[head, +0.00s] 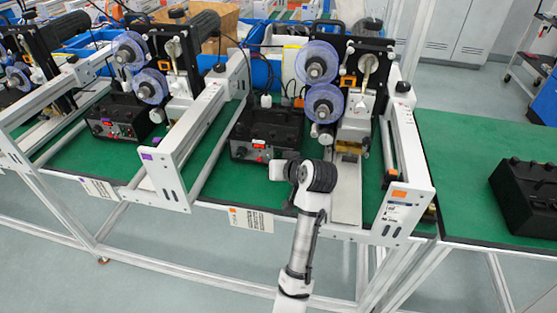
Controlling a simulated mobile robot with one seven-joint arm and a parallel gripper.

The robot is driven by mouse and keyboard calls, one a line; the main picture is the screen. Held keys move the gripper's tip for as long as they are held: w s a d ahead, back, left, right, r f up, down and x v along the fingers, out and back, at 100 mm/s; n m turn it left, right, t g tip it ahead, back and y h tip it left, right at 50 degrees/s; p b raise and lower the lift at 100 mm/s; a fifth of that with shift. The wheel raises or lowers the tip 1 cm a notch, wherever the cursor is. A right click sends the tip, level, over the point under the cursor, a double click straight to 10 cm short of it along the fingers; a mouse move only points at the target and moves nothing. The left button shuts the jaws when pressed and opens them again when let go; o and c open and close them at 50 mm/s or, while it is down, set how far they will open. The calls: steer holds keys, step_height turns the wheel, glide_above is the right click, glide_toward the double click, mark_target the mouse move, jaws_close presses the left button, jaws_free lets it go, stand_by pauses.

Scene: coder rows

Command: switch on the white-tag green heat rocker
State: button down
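Two black control boxes with small red displays stand on the green bench, one in the middle (265,133) and one to the left (118,120). Their rockers are too small to make out, and I cannot pick out a green one or a clear white tag. My gripper (276,170) is just in front of the middle box's lower right, pointing left. Whether it touches the box, and whether its fingers are open, I cannot tell. It hides part of the box's lower front.
White frames surround the coder machines; the near right one (408,190) bears an orange tag (398,194). Purple tags (148,156) mark the frame to the left. Clear blue-tinted reels (322,102) hang above. A black box (525,195) sits on the right bench, with bare green beside it.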

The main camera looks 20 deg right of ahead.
stand_by(0.8)
steer(key=shift+w+d+f, duration=0.1)
steer(key=shift+w+d, duration=0.1)
steer(key=shift+w, duration=0.15)
steer(key=shift+w+d, duration=0.2)
steer(key=shift+w, duration=0.05)
stand_by(0.5)
steer(key=shift+s+p, duration=0.1)
steer(key=shift+p, duration=0.2)
steer(key=shift+s+a+p, duration=0.3)
steer(key=shift+s+a, duration=0.15)
steer(key=shift+s, duration=0.1)
steer(key=shift+s+a+r+p, duration=0.15)
steer(key=shift+s+a+p, duration=0.15)
steer(key=shift+s+a, duration=0.25)
steer(key=shift+s+a+r+p, duration=0.15)
steer(key=shift+s+a+p, duration=0.2)
steer(key=shift+s, duration=0.45)
steer(key=shift+s+a+r+p, duration=0.15)
steer(key=shift+s+a+p, duration=0.1)
steer(key=shift+s+a, duration=0.35)
steer(key=shift+d, duration=0.1)
